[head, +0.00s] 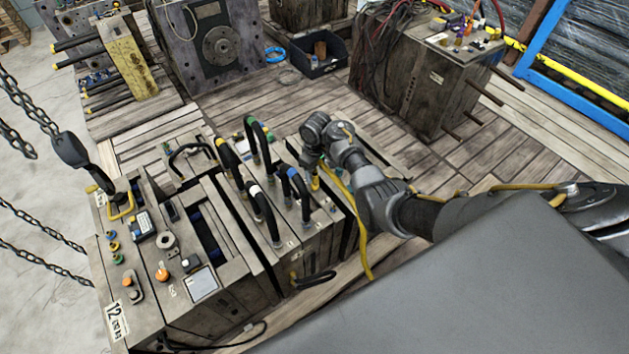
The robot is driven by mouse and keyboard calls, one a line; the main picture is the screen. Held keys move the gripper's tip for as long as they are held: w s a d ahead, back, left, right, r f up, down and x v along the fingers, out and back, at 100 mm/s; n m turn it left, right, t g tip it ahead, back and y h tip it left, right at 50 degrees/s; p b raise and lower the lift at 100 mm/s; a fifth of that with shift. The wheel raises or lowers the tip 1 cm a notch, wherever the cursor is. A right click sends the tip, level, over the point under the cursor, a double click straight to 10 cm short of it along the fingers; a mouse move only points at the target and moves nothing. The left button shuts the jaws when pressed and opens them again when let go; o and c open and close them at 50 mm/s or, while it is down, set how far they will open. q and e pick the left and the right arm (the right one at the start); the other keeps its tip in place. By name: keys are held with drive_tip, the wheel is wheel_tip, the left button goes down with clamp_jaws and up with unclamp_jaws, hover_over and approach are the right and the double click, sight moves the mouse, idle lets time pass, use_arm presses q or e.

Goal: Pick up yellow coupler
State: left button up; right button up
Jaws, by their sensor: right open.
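My right arm comes in from the right, and its gripper (314,176) points down over the right part of the near mould block. A small yellow piece (315,184), which looks like a yellow coupler, shows right at the fingertips. I cannot tell whether the fingers touch it or stand around it. The gripper is open, though its fingers are small and partly hidden by my wrist. A black hose with a yellow end (220,143) arches over the block further left. My left gripper is not in view.
Black hoses with blue (293,174), green (249,121) and white ends stand close left of my gripper. A black hook (73,150) hangs on chains at left. A black bin (320,67) stands behind on planks.

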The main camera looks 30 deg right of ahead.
sight(315, 180)
drive_tip(key=shift+a+f+b, duration=0.2)
drive_tip(key=shift+f+b, duration=0.55)
drive_tip(key=shift+f, duration=1.85)
clamp_jaws()
